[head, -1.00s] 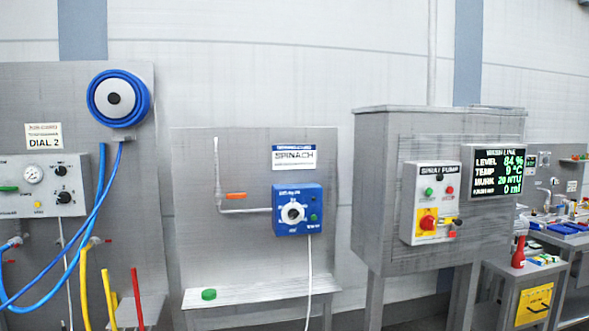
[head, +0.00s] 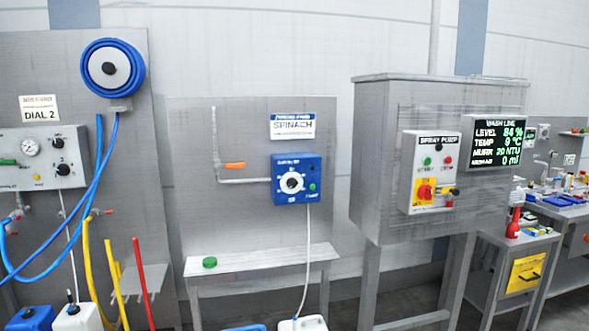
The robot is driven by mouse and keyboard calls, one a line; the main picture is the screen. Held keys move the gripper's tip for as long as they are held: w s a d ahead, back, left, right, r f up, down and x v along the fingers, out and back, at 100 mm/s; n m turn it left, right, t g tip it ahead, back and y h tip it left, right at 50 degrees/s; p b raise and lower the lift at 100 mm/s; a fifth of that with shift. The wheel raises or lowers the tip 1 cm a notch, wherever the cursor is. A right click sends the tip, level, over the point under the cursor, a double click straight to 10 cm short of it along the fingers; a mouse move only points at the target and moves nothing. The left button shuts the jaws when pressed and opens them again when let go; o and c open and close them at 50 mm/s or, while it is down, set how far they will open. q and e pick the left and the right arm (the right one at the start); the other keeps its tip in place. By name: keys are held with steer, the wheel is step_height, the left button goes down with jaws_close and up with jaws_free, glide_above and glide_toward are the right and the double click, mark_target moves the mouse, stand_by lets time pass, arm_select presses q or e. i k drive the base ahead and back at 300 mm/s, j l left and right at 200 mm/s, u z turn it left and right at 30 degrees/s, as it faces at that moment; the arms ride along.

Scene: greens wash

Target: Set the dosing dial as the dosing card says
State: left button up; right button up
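The dosing card (head: 39,107) on the left steel panel reads "DIAL 2" in large letters; its small top line is too blurred to read. A blue box on the middle panel carries a white round dial (head: 291,183) with a dark centre and a green button at its right. Its setting is too small to read. A second grey-white box (head: 40,159) at the far left has a gauge and two black knobs. A card above the blue box reads "SPINACH" (head: 291,126). Neither of my grippers is in view.
A steel shelf (head: 262,261) with a green cap (head: 209,262) juts out under the blue box. White and blue containers (head: 78,318) stand at the bottom left. A grey cabinet (head: 378,165) with the spray pump box (head: 430,170) and a screen (head: 497,143) stands at right.

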mark_target(292, 183)
steer(key=i+l, duration=0.2)
steer(key=i, duration=0.2)
steer(key=i+l, duration=0.25)
steer(key=i, duration=0.15)
